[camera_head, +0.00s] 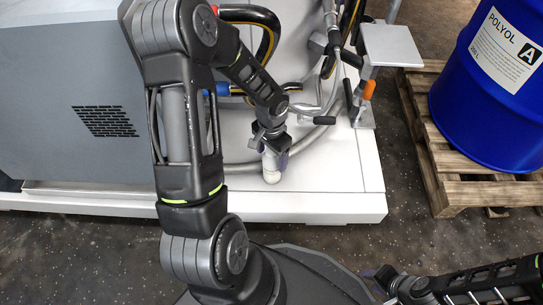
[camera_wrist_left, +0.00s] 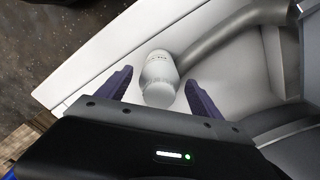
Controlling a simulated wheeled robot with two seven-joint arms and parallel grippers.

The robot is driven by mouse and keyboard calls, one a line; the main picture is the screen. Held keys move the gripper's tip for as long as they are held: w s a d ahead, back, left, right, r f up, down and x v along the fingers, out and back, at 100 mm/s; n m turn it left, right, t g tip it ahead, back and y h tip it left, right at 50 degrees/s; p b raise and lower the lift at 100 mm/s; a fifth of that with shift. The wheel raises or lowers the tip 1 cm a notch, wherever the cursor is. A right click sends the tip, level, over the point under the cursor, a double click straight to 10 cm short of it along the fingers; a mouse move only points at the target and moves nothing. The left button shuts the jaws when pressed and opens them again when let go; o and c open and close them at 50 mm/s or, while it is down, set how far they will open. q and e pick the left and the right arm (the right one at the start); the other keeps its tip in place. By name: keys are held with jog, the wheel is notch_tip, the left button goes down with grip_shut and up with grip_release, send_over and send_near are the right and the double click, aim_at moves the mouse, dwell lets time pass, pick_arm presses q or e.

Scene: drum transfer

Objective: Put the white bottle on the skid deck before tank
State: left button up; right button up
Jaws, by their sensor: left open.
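The white bottle (camera_head: 271,169) is on the white skid deck (camera_head: 330,205), near its front edge. My left gripper (camera_head: 274,152) is right over it, pointing down, and partly hides it. In the left wrist view the white bottle (camera_wrist_left: 160,80) lies between the two purple fingers of my left gripper (camera_wrist_left: 159,76), with a gap to each finger. The left gripper is open. My right gripper (camera_head: 383,275) is low in the head view, over the dark floor, away from the bottle; its fingers are too small to read.
A grey hose (camera_head: 238,169) runs along the deck close to the bottle. A grey cabinet (camera_head: 60,100) stands at the left. A stand with a flat grey plate (camera_head: 390,44) is at the deck's right. A blue drum (camera_head: 490,110) sits on a wooden pallet (camera_head: 437,170).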

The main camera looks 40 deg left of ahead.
pick_arm(q)
notch_tip(320, 180, up, 11)
jog(key=p, duration=0.4)
jog(key=shift+f, duration=0.15)
dwell(0.4)
jog(key=s+d+f+n+h, duration=0.1)
jog(key=s+d+f, duration=0.2)
jog(key=d+f, duration=0.2)
jog(key=s+d+f+n+h, duration=0.1)
jog(key=s+d+f, duration=0.3)
jog(key=d, duration=0.8)
jog(key=s+d+f+n+t+h, duration=0.1)
jog(key=s+d+f, duration=0.2)
jog(key=d+f, duration=0.4)
jog(key=shift+s+d+n+h, duration=0.4)
jog(key=shift+d, duration=0.3)
